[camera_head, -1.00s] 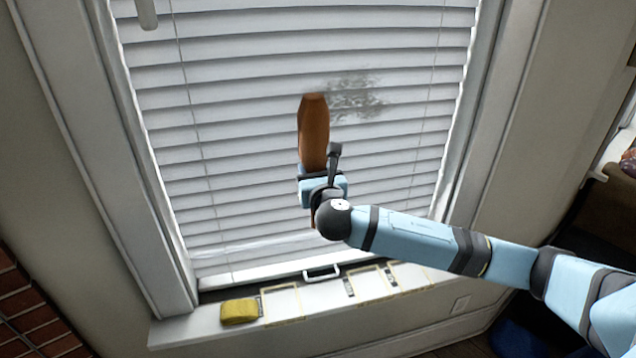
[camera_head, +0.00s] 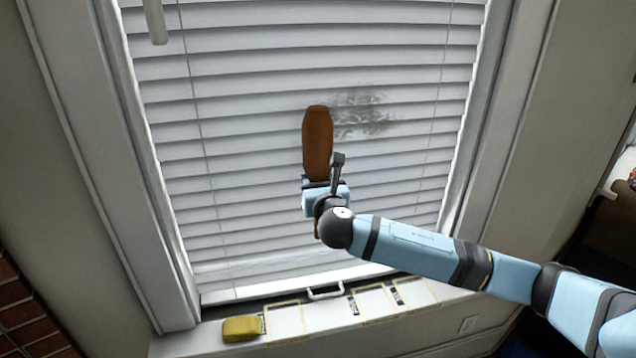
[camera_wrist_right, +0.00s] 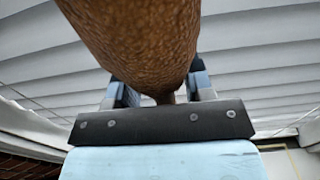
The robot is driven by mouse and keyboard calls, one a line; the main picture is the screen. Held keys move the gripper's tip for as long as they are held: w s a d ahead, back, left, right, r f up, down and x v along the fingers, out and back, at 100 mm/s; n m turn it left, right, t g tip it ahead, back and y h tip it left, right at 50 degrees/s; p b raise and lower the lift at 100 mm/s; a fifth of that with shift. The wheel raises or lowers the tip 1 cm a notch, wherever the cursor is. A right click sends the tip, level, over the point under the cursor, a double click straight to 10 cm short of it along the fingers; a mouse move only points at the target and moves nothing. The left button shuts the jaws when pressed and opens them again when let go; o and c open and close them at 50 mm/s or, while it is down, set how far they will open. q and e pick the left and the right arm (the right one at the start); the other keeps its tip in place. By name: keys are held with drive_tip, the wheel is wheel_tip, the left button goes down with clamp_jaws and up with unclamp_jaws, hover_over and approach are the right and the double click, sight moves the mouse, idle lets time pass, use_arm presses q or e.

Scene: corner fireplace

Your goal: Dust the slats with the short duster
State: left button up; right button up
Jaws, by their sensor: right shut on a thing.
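The short duster (camera_head: 317,143) has a brown, elongated head and stands roughly upright in front of the blinds in the head view. My right gripper (camera_head: 324,183) is shut on its lower end; the grip itself is mostly hidden. In the right wrist view the textured brown duster (camera_wrist_right: 140,40) rises from between the fingers of my right gripper (camera_wrist_right: 165,95). The white slats (camera_head: 240,130) fill the window. A grey dusty smudge (camera_head: 362,112) lies on them just right of the duster head. I cannot tell whether the duster touches the slats. My left gripper is out of view.
A yellow sponge-like block (camera_head: 242,328) lies on the left of the windowsill (camera_head: 190,345). Taped outlines (camera_head: 372,301) mark the sill to its right. A wand (camera_head: 155,22) hangs at upper left.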

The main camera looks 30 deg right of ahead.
sight(383, 162)
drive_tip(key=shift+x, duration=1.25)
drive_tip(key=shift+d+p, duration=0.1)
drive_tip(key=shift+p, duration=0.2)
drive_tip(key=shift+s+d+p, duration=0.3)
drive_tip(key=shift+d+p, duration=0.05)
drive_tip(key=shift+d, duration=0.5)
drive_tip(key=shift+s+d+p, duration=0.25)
drive_tip(key=shift+d+p, duration=0.1)
drive_tip(key=shift+d, duration=0.5)
drive_tip(key=shift+s+d+r+p, duration=0.1)
drive_tip(key=shift+s+d+p, duration=0.2)
drive_tip(key=shift+d, duration=0.75)
drive_tip(key=shift+s+d+p, duration=0.2)
drive_tip(key=shift+d+p, duration=0.1)
drive_tip(key=shift+d, duration=0.7)
drive_tip(key=shift+s+d+r+p, duration=0.1)
drive_tip(key=shift+s+d+p, duration=0.2)
drive_tip(key=shift+d, duration=0.75)
drive_tip(key=shift+s+d+f, duration=0.1)
drive_tip(key=shift+s+d, duration=0.15)
drive_tip(key=shift+d, duration=0.7)
drive_tip(key=shift+s+d+f, duration=0.1)
drive_tip(key=shift+s+d, duration=0.1)
drive_tip(key=shift+d, duration=0.8)
drive_tip(key=shift+s+d+r, duration=0.1)
drive_tip(key=shift+s+d, duration=0.15)
drive_tip(key=shift+d, duration=0.7)
drive_tip(key=shift+s+d, duration=0.25)
drive_tip(key=shift+d, duration=0.7)
